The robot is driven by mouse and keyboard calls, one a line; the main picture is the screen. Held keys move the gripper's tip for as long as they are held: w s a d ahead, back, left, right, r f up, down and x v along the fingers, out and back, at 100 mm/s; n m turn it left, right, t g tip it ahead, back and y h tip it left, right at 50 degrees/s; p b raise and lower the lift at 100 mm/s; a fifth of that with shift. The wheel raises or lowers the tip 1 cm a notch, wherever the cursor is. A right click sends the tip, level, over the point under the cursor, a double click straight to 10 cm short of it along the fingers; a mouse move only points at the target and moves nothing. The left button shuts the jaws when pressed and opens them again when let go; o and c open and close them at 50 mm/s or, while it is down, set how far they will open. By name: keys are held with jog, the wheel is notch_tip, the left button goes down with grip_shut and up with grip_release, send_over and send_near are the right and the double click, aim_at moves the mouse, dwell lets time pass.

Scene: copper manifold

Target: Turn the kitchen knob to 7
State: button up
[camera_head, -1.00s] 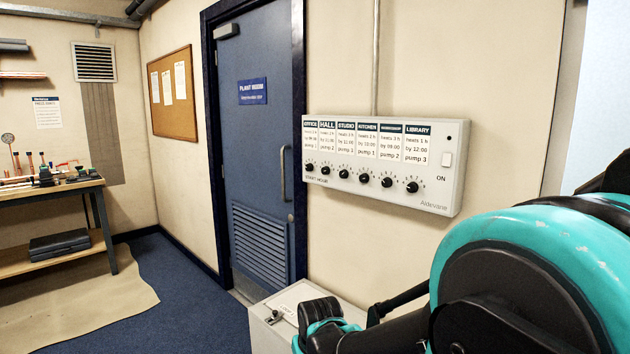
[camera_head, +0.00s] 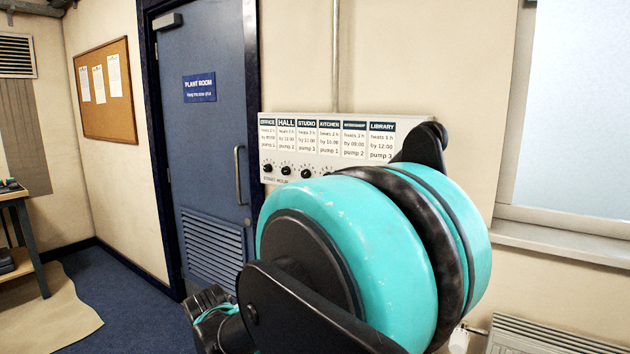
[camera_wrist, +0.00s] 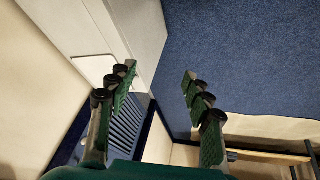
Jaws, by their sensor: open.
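The white control panel (camera_head: 272,143) is on the wall in the head view, with labelled columns and a row of black knobs below. The kitchen column (camera_head: 329,137) is fourth from the left. Its knob is at the edge of my teal arm joint and mostly hidden, so its setting cannot be read. The workshop and library knobs are hidden behind the arm. My gripper (camera_wrist: 157,86) is open and empty in the wrist view, its two fingers well apart. The panel does not show there, and the gripper is away from the knobs.
A blue plant room door (camera_head: 205,120) with a handle stands left of the panel. A window (camera_head: 575,110) and radiator (camera_head: 550,338) are at the right. Blue carpet (camera_wrist: 235,55) is open floor.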

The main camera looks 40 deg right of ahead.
jog(key=w+d+r+m+h, duration=0.2)
jog(key=w+d+r+h, duration=0.2)
jog(key=d+r, duration=0.5)
jog(key=w+d+r+m+h, duration=0.35)
jog(key=d+r, duration=0.35)
jog(key=d, duration=0.4)
jog(key=w+d+r+m+h, duration=0.1)
jog(key=w+d+r+h, duration=0.1)
jog(key=d+r+h, duration=0.5)
jog(key=w+d+r+m+h, duration=0.15)
jog(key=d+r, duration=0.25)
jog(key=r, duration=0.7)
jog(key=w+f+x, duration=0.1)
jog(key=x, duration=1.6)
jog(key=shift+n+t+y, duration=0.3)
jog(key=shift+n+y, duration=0.1)
jog(key=shift+c, duration=0.4)
grip_shut()
